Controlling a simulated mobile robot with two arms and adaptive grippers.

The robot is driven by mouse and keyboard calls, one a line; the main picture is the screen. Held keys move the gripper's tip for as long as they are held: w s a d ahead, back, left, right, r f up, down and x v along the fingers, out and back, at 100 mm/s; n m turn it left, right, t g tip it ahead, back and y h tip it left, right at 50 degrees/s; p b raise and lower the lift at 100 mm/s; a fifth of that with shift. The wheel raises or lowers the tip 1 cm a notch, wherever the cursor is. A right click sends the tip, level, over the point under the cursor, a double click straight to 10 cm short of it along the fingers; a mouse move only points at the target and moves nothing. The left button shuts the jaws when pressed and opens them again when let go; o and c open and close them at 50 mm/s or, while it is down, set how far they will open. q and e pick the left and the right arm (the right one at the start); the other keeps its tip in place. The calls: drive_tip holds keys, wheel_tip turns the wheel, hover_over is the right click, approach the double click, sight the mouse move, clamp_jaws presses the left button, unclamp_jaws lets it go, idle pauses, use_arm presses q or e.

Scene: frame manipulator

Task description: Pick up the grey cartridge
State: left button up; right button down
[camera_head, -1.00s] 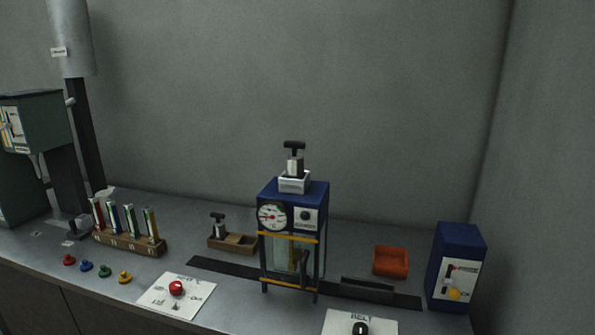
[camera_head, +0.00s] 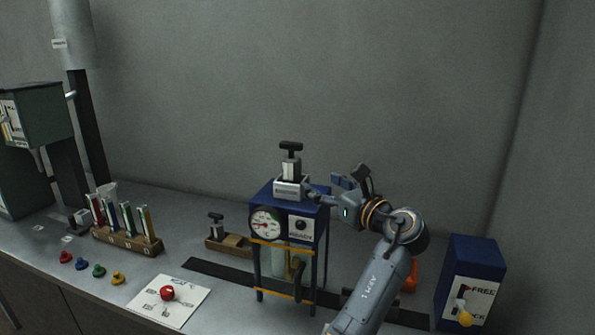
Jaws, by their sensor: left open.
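A grey cartridge (camera_head: 291,168) with a black T-shaped handle stands upright in a pale socket (camera_head: 290,188) on top of the blue machine (camera_head: 277,204). A similar cartridge (camera_head: 216,229) with a black T-handle stands in a wooden tray (camera_head: 238,252) on the bench, to the left. My left gripper (camera_head: 322,188) is open, just right of the socket, pointing left toward the upper cartridge. One finger reaches close to the socket; whether it touches I cannot tell. Nothing shows between the fingers. My right gripper is out of view.
A blue box (camera_head: 472,262) with a yellow knob stands at the right. My left arm partly hides the orange tray (camera_head: 413,274) and the dark strip (camera_head: 215,269). A wooden rack (camera_head: 126,243) holds several coloured cartridges. A white panel (camera_head: 185,300) with a red knob lies in front.

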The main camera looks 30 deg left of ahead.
sight(297, 171)
use_arm(q)
drive_tip(key=x, duration=0.2)
drive_tip(key=p+x, duration=0.1)
drive_tip(key=x, duration=0.1)
drive_tip(key=s+p+x, duration=0.1)
drive_tip(key=x, duration=0.1)
drive_tip(key=shift+a+r, duration=0.3)
drive_tip(key=shift+a, duration=0.05)
drive_tip(key=shift+w+a+f, duration=0.1)
drive_tip(key=shift+w+a, duration=0.15)
drive_tip(key=shift+a, duration=0.1)
drive_tip(key=shift+w+a+f, duration=0.1)
drive_tip(key=shift+w+a, duration=0.05)
drive_tip(key=shift+w, duration=0.1)
drive_tip(key=p+x, duration=0.1)
drive_tip(key=x, duration=0.1)
drive_tip(key=p+x, duration=0.1)
drive_tip(key=x, duration=0.1)
drive_tip(key=shift+w+p, duration=0.35)
drive_tip(key=shift+w+a+f, duration=0.15)
drive_tip(key=shift+a+f, duration=0.05)
drive_tip(key=shift+a, duration=0.3)
drive_tip(key=shift+d, duration=0.1)
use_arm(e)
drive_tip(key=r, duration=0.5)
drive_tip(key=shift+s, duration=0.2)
use_arm(q)
drive_tip(key=c, duration=1.4)
clamp_jaws()
